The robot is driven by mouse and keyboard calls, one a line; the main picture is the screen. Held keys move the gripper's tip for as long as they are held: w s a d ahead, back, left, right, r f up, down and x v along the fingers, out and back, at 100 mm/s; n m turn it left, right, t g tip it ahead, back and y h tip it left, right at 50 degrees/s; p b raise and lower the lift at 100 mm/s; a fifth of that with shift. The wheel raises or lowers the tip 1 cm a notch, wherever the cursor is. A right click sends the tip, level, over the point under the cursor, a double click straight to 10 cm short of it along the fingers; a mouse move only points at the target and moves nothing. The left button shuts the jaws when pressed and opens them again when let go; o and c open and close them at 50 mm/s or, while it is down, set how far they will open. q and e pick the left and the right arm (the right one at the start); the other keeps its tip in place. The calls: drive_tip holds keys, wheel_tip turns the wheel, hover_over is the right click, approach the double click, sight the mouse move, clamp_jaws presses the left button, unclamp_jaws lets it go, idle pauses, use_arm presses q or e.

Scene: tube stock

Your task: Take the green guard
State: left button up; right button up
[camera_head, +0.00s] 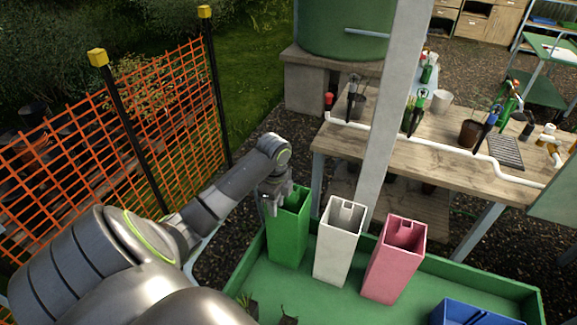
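The green guard (289,238) is a tall, square, open-topped green tube. It stands upright at the back left of the green tray (320,297). My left gripper (275,203) comes in from the left and points down at the guard's top left rim. Its fingers overlap the upper left corner of the guard. I cannot tell whether they grip the wall or only stand beside it. My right gripper is not in view.
A white guard (338,250) and a pink guard (393,265) stand upright to the right of the green one. A blue crate (470,313) is at the lower right. A grey post (385,130) rises behind the guards, before a wooden bench (430,158). An orange mesh fence (170,110) is at left.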

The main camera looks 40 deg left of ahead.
sight(279, 209)
use_arm(q)
drive_tip(key=f, duration=0.1)
drive_tip(key=f+p, duration=0.1)
drive_tip(key=f, duration=0.2)
drive_tip(key=shift+w+d+f, duration=0.1)
drive_tip(key=shift+w+d, duration=0.15)
drive_tip(key=shift+d, duration=0.1)
drive_tip(key=shift+f, duration=0.35)
clamp_jaws()
